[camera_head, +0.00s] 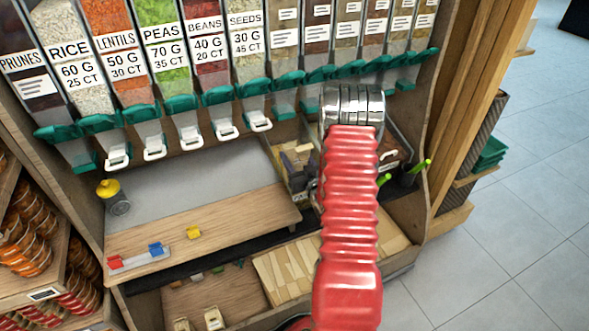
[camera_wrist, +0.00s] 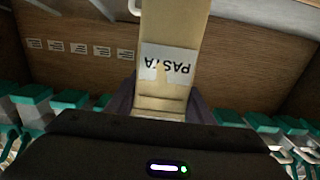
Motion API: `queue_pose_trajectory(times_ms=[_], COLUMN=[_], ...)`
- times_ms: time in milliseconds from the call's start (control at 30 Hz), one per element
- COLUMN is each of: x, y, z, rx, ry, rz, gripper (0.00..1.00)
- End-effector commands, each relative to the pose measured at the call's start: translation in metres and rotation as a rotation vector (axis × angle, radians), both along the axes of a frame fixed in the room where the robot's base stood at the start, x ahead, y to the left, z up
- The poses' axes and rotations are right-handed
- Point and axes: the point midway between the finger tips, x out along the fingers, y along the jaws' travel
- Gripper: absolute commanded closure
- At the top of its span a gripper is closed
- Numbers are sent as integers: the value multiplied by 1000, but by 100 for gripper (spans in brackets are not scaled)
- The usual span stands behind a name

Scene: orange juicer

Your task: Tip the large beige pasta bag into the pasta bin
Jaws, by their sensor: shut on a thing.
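My gripper (camera_wrist: 160,103) is shut on the beige pasta bag (camera_wrist: 177,35) in the wrist view, with one dark finger on each side of it. The bag's white label reads PASTA and appears upside down in that view. The bag's top end runs out of the picture, so its opening cannot be seen. I cannot tell which bin is the pasta bin; no readable bin label in the head view says pasta.
Clear bins with teal spouts line the back, including rice (camera_head: 75,65), peas (camera_head: 160,50) and seeds (camera_head: 245,45). Teal lids (camera_wrist: 30,95) flank my gripper in the wrist view.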

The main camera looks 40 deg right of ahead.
Motion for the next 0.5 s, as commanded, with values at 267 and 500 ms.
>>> queue_pose_trajectory(times_ms=[267, 500], x=[-19, -35], y=[5, 11], z=[0, 0], rx=[1, 1], ry=[0, 0], rz=[-2, -1], gripper=[96, 96])
